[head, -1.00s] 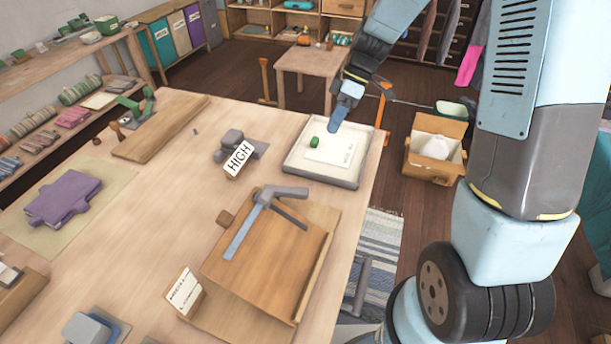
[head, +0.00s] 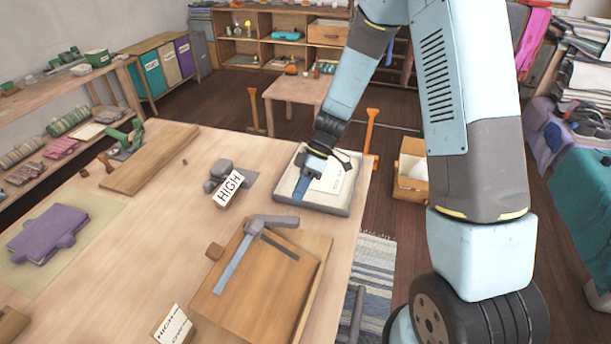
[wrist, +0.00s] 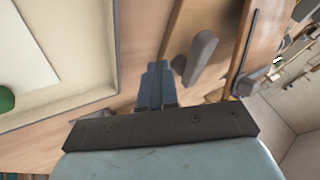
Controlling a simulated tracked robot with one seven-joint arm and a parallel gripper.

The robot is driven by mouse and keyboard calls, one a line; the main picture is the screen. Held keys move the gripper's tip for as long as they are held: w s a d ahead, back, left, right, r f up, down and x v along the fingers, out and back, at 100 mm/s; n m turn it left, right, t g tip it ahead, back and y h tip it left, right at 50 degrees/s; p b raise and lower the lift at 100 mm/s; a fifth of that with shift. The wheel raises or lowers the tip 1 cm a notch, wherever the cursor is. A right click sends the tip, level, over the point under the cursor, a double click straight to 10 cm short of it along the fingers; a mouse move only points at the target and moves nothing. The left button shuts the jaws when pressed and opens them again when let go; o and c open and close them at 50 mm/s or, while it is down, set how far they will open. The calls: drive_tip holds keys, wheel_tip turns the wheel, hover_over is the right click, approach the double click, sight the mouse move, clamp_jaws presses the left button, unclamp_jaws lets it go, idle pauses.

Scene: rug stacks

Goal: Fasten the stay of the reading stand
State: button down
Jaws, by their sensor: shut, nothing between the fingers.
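The reading stand (head: 285,285) is a tilted wooden board on a wooden base on the workbench. A flat grey stay (head: 238,265) lies along its face, meeting a thick grey handle (head: 275,220) at the top edge; a thin dark bar (head: 280,247) runs beside it. My gripper (head: 297,193) is shut and empty, above the tray, behind and right of the stand. In the wrist view its blue fingers (wrist: 158,68) point beside a rounded grey part (wrist: 200,55), which looks like the handle; contact cannot be told. The stay's fastening point is not clear.
A shallow tray (head: 325,208) holds a white sheet (head: 335,178) and a green item (wrist: 6,98). A "HIGH" sign (head: 229,188) stands by grey blocks behind the stand. Another lettered card (head: 172,325) stands at front left. Purple cloth (head: 48,236) lies left.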

sight(276, 221)
drive_tip(key=shift+s+a+f, duration=0.15)
drive_tip(key=shift+s, duration=0.55)
drive_tip(key=shift+s+a+f, duration=0.1)
drive_tip(key=shift+s+a, duration=0.05)
drive_tip(key=shift+s, duration=0.6)
drive_tip(key=shift+s+a+f, duration=0.15)
drive_tip(key=shift+s, duration=0.55)
